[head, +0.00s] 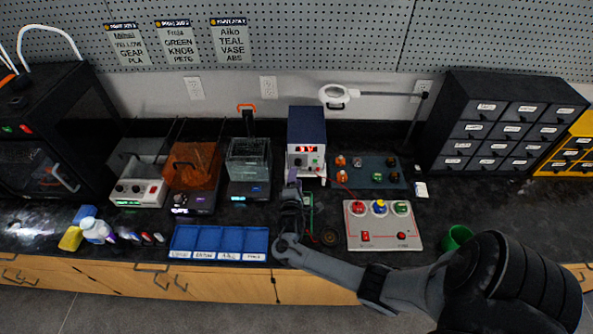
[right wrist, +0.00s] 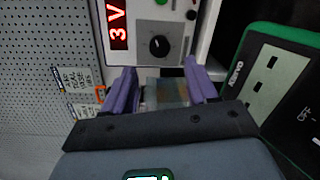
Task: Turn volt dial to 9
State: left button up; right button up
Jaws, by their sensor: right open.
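The power supply (head: 306,128) stands at the back middle of the bench, with a dark blue case and a white front. Its red display (right wrist: 118,25) reads 3 V in the right wrist view. The black volt dial (right wrist: 159,46) sits on the front panel beside the display, with a pale pointer mark. My right gripper (right wrist: 161,68) is open, its purple fingers pointing at the panel, with the dial ahead between the fingertips and apart from them. In the head view my right gripper (head: 292,182) is just in front of the supply. My left gripper is not in view.
A green-edged meter (right wrist: 285,75) lies at the right of the wrist view. Clear-cased machines (head: 248,160) stand left of the supply, and a board with colored parts (head: 372,172) lies right.

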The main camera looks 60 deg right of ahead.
jog(key=shift+v, duration=2.4)
